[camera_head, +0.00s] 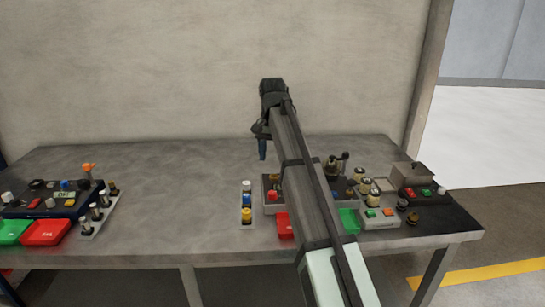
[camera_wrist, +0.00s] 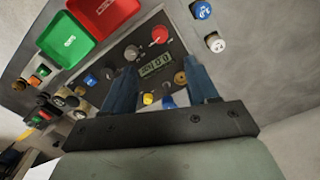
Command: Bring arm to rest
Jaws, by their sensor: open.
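My arm reaches up and over the right part of the grey table (camera_head: 180,185) in the head view. My gripper (camera_head: 262,150) hangs above the table's back area, with a blue finger pointing down. In the wrist view the two blue fingers of my gripper (camera_wrist: 160,90) stand apart with nothing held between them. Beyond them is a dark control panel (camera_wrist: 120,58) with a small display, a red knob (camera_wrist: 160,34) and other knobs. The fingers look clear of the panel, though the exact gap cannot be told. My arm hides part of this panel in the head view.
A second panel (camera_head: 50,203) stands at the left, with green (camera_head: 12,232) and red (camera_head: 46,232) trays before it. A strip with white, blue and yellow caps (camera_head: 247,203) lies mid-table. A dark box (camera_head: 421,194) stands at the right. The table between left panel and strip is bare.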

